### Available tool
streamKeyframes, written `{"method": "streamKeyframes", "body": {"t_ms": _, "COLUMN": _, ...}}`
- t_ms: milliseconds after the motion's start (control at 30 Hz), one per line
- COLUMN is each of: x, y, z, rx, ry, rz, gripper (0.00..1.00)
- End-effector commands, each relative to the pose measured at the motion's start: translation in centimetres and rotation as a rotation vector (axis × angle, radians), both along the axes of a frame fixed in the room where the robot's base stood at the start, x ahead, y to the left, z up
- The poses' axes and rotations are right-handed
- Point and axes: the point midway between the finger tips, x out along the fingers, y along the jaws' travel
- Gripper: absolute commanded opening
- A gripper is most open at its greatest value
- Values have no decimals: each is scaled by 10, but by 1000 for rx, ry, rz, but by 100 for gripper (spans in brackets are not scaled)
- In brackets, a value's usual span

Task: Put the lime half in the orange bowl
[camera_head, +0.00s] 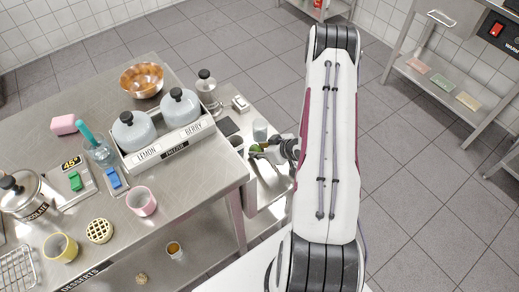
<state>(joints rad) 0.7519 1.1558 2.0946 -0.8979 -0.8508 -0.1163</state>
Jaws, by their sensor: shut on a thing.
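The orange bowl (142,75), shiny and copper-toned, stands at the back of the steel table, behind two lidded pots. My gripper (262,150) is at the right of the table, over a lower steel surface, with my arm reaching in from the right. It is shut on a small green thing, which looks like the lime half (255,148). The thing is small and partly hidden by the fingers. The gripper is to the right of and nearer than the bowl, clearly apart from it.
A rack with two pale pots (155,135), labelled LEMON and BERRY, stands between gripper and bowl. A metal shaker (207,92), a clear glass (260,130) and a dark-filled cup (236,142) are near the gripper. A pink cup (141,201) stands at the table's front.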

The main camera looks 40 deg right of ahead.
Motion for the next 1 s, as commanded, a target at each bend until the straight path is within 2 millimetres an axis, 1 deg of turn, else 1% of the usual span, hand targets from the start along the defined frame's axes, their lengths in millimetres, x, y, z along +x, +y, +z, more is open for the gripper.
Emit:
{"method": "streamKeyframes", "body": {"t_ms": 267, "x": 0, "y": 0, "z": -3, "rx": 0, "ry": 0, "rz": 0, "gripper": 10}}
{"method": "streamKeyframes", "body": {"t_ms": 300, "x": 0, "y": 0, "z": -2, "rx": 0, "ry": 0, "rz": 0, "gripper": 41}}
{"method": "streamKeyframes", "body": {"t_ms": 333, "x": 0, "y": 0, "z": -2, "rx": 0, "ry": 0, "rz": 0, "gripper": 48}}
{"method": "streamKeyframes", "body": {"t_ms": 767, "x": 0, "y": 0, "z": -1, "rx": -1, "ry": 0, "rz": 1, "gripper": 48}}
{"method": "streamKeyframes", "body": {"t_ms": 867, "x": 0, "y": 0, "z": 1, "rx": -1, "ry": 0, "rz": 1, "gripper": 48}}
{"method": "streamKeyframes", "body": {"t_ms": 1000, "x": -7, "y": -2, "z": 8, "rx": -1, "ry": 0, "rz": -1, "gripper": 48}}
